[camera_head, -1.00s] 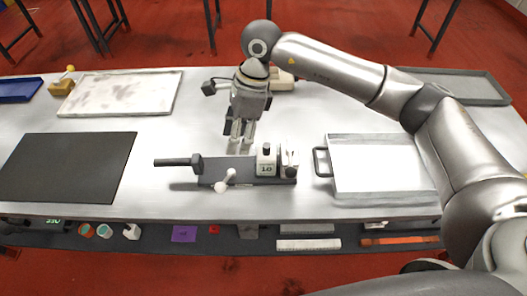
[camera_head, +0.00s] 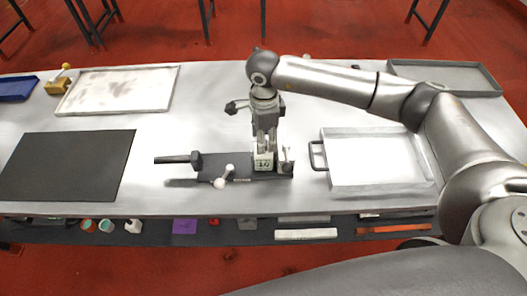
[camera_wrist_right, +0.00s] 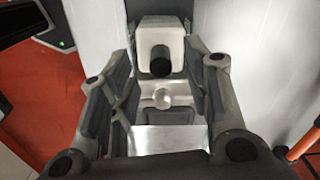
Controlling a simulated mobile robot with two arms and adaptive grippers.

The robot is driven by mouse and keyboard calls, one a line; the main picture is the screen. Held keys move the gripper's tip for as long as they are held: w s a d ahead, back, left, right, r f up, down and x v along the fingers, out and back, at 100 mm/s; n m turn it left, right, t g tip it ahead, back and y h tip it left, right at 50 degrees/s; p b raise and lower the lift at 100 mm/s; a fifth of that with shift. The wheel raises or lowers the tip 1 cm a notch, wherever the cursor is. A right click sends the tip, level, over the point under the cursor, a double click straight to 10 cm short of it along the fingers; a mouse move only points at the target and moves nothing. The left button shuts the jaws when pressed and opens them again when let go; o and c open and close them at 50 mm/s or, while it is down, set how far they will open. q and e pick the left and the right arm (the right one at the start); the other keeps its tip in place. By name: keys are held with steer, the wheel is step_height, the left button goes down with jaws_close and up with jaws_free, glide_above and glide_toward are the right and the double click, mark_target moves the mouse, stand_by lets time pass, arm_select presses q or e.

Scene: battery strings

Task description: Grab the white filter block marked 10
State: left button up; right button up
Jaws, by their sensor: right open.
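The white filter block marked 10 (camera_head: 264,163) stands at the right part of a dark clamp fixture (camera_head: 225,169) on the table. My right gripper (camera_head: 266,146) points down over the block, its fingers at the block's upper part and hiding its top in the head view. In the right wrist view, a white block with a black knob (camera_wrist_right: 160,66) shows between the spread fingers of the right gripper (camera_wrist_right: 160,80). The gripper is open, with gaps on both sides; I cannot tell if a finger touches the block. My left gripper is not in view.
A silver tray with a black handle (camera_head: 376,183) lies right of the fixture. A black mat (camera_head: 68,170) lies at left, with a speckled white tray (camera_head: 118,90) behind it. A grey tray (camera_head: 490,92) is at back right.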

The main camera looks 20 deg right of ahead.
steer(key=shift+f, duration=1)
jaws_close()
